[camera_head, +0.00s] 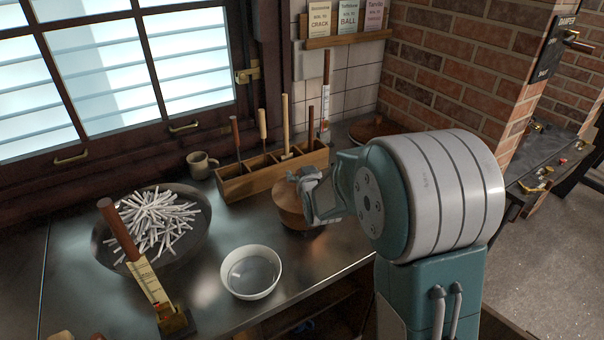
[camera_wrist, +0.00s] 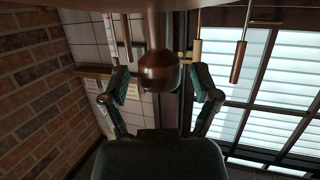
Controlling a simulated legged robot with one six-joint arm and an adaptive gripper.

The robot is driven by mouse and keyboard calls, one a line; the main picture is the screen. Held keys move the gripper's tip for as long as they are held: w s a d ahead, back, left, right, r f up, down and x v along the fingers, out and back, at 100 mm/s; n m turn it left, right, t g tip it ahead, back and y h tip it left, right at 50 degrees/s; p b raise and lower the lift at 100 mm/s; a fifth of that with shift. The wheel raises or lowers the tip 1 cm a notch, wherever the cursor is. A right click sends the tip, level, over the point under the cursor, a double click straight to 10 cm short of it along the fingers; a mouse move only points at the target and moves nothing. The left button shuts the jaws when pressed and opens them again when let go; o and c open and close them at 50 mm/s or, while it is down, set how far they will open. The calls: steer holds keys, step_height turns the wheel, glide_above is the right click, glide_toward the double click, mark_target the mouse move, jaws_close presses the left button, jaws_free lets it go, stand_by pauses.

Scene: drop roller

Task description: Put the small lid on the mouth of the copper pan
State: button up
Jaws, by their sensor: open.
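A copper-brown rounded thing (camera_head: 289,203) stands on the steel counter beneath my gripper (camera_head: 313,195). My gripper and arm partly hide it, and I cannot tell surely whether it is the small lid or the copper pan. In the wrist view, which looks upside down, a brown knob (camera_wrist: 158,75) on a narrower neck hangs from a broad brown surface (camera_wrist: 95,14) at the top edge. My gripper (camera_wrist: 161,86) has its two fingers apart, one on each side of the knob, with gaps visible. A brown round thing (camera_head: 368,131) lies at the back right, partly hidden by my arm.
A dark pan (camera_head: 192,255) of white sticks stands left, with a wooden-handled tool (camera_head: 148,275) before it. A white bowl (camera_head: 272,290) stands in front. A wooden box (camera_head: 235,187) with upright handles and a mug (camera_head: 201,165) are behind. Bare counter (camera_head: 225,230) lies between.

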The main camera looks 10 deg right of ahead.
steer(key=shift+r, duration=0.1)
steer(key=shift+s+r, duration=0.1)
steer(key=shift+s, duration=0.1)
steer(key=s+r+g, duration=0.3)
steer(key=s+g, duration=0.1)
steer(key=s, duration=1.4)
steer(key=s+r+g, duration=0.4)
steer(key=s+g, duration=0.1)
steer(key=s, duration=1.3)
steer(key=shift+r, duration=0.2)
